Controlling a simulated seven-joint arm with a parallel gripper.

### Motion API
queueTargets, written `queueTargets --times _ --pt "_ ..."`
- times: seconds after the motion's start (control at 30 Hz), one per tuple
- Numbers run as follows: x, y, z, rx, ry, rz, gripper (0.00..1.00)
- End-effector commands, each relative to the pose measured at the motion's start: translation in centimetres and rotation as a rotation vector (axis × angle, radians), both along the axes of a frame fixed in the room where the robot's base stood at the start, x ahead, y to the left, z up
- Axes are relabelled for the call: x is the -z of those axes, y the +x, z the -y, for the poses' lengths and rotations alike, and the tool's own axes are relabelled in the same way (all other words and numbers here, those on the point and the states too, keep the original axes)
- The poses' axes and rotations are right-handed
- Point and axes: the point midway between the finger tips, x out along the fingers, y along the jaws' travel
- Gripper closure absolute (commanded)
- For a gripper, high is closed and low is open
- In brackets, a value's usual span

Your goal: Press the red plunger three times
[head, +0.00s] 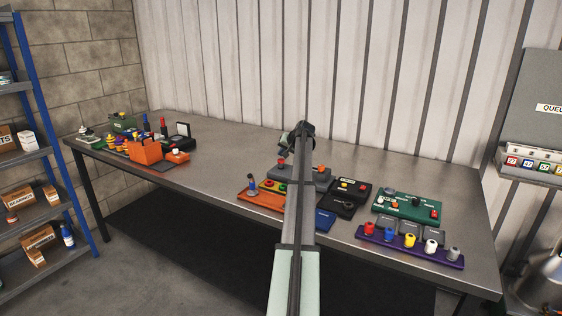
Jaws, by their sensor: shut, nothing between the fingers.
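Several small red-topped parts stand on the bench, and I cannot tell for certain which is the red plunger. One red knob (268,184) is on an orange board (258,200). Another red cap (370,228) is at the left end of a purple strip (405,246). My gripper (284,152) is small and partly hidden at the far end of my arm, above the back of the grey box. It is shut and empty. Contact with anything below it cannot be made out.
Black boxes (346,207), a green panel (411,209) and a blue block (325,220) crowd the right half of the bench. An orange toolbox (146,152) stands among items at left. Bare metal bench (215,165) lies between. A corrugated wall (230,65) rises behind.

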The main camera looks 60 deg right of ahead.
Motion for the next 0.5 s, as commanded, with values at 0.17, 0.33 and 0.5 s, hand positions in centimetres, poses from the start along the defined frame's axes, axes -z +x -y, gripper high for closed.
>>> queueTargets --times 0.17,0.33,0.5 --pt "-0.2 0.0 0.0 0.0 0.0 0.0 1.0" --pt "-1.2 0.0 0.0 0.0 -0.001 0.0 1.0" --pt "-2.6 0.0 0.0 0.0 -0.001 0.0 1.0"
